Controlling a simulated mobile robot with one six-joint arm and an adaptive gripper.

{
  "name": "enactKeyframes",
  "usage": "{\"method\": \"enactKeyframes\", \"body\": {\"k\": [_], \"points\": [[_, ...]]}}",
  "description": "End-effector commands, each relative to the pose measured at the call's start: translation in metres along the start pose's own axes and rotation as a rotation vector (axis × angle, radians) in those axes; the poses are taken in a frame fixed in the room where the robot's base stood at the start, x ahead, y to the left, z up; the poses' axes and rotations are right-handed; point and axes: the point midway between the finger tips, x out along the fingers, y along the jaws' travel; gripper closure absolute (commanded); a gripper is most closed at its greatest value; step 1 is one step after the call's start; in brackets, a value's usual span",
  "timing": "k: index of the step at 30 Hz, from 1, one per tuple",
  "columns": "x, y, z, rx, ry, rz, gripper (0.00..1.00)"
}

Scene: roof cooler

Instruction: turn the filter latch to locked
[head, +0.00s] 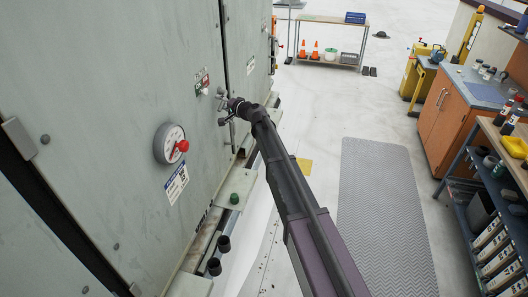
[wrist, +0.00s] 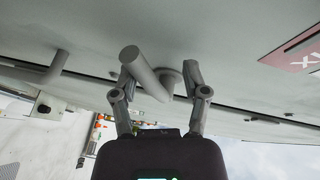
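The filter latch is a grey lever (wrist: 143,74) on a round hub on the pale cabinet panel in the wrist view. It lies slantwise between the two fingers of my gripper (wrist: 160,78). The fingers are spread apart, with the lever close to the left finger; I cannot tell whether they touch. A gap shows between the hub and the right finger. In the head view my gripper (head: 228,106) is at the cabinet face, and a grey part of the latch (head: 221,95) shows at its tip. The latch's set position is hard to read there.
A red and green label (head: 202,82) is left of my gripper on the cabinet (head: 110,80). A white gauge with a red knob (head: 170,143) sits nearer. Another grey handle (wrist: 54,70) shows in the wrist view. A grey mat (head: 382,215) lies on open floor.

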Motion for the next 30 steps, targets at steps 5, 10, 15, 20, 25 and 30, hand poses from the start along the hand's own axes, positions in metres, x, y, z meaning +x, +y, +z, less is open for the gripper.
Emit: {"method": "enactKeyframes", "body": {"k": [5,10,15,20,25,30], "points": [[-0.002,-0.008,-0.003,0.073,-0.015,0.030,0.44],[-0.004,-0.013,-0.006,0.147,-0.028,0.061,0.44],[-0.015,-0.015,-0.004,0.195,-0.039,0.081,0.44],[-0.036,-0.017,-0.002,0.193,-0.042,0.079,0.44],[-0.061,-0.018,-0.004,0.194,-0.040,0.079,0.44],[-0.086,-0.019,-0.008,0.193,-0.037,0.079,0.44]]}}
